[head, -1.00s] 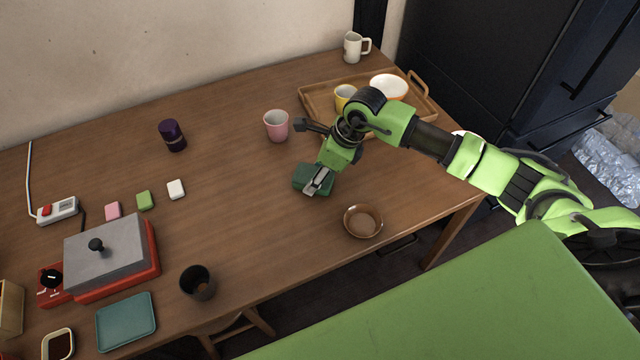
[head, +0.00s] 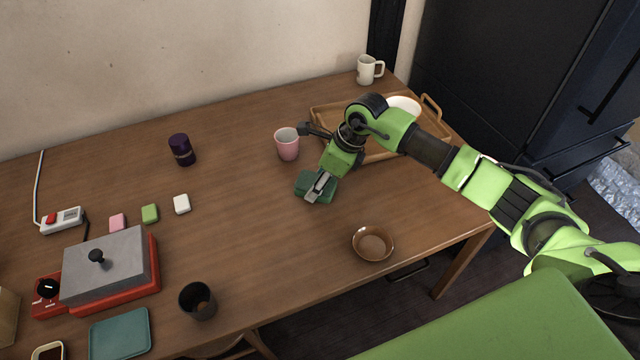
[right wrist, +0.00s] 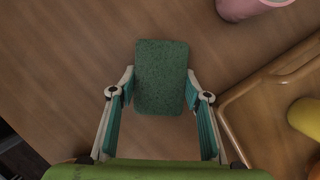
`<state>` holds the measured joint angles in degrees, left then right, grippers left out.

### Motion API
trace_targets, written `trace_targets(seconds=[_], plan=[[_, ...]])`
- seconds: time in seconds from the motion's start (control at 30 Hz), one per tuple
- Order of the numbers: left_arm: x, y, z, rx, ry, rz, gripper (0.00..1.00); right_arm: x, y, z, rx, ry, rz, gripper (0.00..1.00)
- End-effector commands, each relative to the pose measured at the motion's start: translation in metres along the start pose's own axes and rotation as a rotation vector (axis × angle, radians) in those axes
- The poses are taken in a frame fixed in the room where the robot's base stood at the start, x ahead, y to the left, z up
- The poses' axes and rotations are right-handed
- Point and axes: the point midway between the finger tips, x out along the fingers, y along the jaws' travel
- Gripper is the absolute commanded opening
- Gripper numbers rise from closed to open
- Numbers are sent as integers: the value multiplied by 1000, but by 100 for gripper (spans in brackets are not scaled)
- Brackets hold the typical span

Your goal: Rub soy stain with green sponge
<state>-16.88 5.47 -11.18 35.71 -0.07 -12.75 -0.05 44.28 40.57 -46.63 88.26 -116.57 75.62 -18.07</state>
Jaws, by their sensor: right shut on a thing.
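The dark green sponge (head: 316,188) is at the wooden table's surface, between the pink cup and the brown bowl. My right gripper (head: 318,186) is shut on the sponge, reaching down to it from the right. In the right wrist view the sponge (right wrist: 161,80) sits between the two fingertips and sticks out beyond them. I cannot tell whether it presses on the wood. No soy stain shows; any under the sponge is hidden. My left gripper is not in view.
A pink cup (head: 287,144) stands just behind the sponge, and a brown bowl (head: 373,243) stands in front. A wooden tray (head: 432,108) lies behind my right arm. Small pink, green and white blocks (head: 181,204) lie left, with clear wood between.

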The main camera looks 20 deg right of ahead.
Motion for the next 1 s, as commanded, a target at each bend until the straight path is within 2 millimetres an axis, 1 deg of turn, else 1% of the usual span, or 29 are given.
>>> trace_targets(seconds=[0.07, 0.17, 0.3, 0.53, 0.7, 0.8, 1.0], plan=[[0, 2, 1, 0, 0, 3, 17, 1, 0, -2, 1, 6, -1, 27], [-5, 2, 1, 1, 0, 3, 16, -5, -1, 0, 1, 6, -1, 27], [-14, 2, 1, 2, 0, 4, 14, -19, -1, 6, 1, 4, -2, 27], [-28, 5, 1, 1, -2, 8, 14, -40, -1, 15, 0, 3, -2, 27], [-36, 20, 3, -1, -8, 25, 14, -54, -1, 21, 0, 3, -2, 27], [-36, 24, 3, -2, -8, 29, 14, -56, 0, 22, 1, 4, -1, 27], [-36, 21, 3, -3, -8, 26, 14, -55, 0, 22, 1, 3, -1, 27]])
